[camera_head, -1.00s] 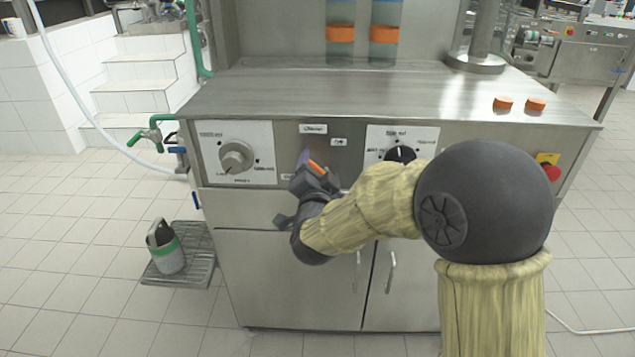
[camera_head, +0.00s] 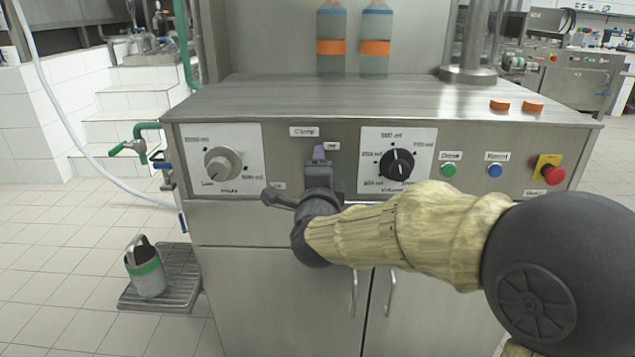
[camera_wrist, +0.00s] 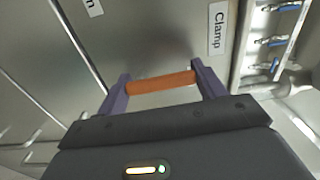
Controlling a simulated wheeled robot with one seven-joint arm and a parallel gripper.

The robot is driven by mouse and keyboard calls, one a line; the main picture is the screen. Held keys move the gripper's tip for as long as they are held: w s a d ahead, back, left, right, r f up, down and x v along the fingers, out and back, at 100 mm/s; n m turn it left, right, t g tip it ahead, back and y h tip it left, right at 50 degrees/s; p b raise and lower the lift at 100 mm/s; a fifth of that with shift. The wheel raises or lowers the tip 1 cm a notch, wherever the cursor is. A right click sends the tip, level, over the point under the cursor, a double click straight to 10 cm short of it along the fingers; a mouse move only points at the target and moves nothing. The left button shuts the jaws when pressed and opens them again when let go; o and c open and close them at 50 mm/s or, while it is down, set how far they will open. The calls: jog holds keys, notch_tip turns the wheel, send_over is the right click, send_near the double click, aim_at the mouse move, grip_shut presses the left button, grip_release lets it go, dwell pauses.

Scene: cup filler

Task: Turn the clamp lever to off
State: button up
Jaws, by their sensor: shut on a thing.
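The orange clamp lever (camera_wrist: 160,83) shows in the wrist view, lying across between the two purple fingers of my gripper (camera_wrist: 164,88). The fingers are shut on it, one at each end of its visible part. In the head view my gripper (camera_head: 318,155) points up at the front panel, just below the "Clamp" label (camera_head: 304,131); its body hides the lever there. The "Clamp" label (camera_wrist: 218,30) also shows turned sideways in the wrist view. Small labels sit at the gripper's upper right (camera_head: 332,146) and lower left (camera_head: 279,186); I cannot read them in the head view.
A grey dial (camera_head: 222,164) is left of my gripper and a black volume dial (camera_head: 397,164) right of it. Further right are a green button (camera_head: 449,169), a blue button (camera_head: 494,170) and a red emergency button (camera_head: 553,175). Cabinet doors are below.

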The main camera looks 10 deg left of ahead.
dwell(0.3)
jog(key=o, duration=1)
jog(key=shift+s+d, duration=0.1)
jog(key=p+v, duration=0.3)
jog(key=v, duration=1.4)
jog(key=shift+d, duration=0.1)
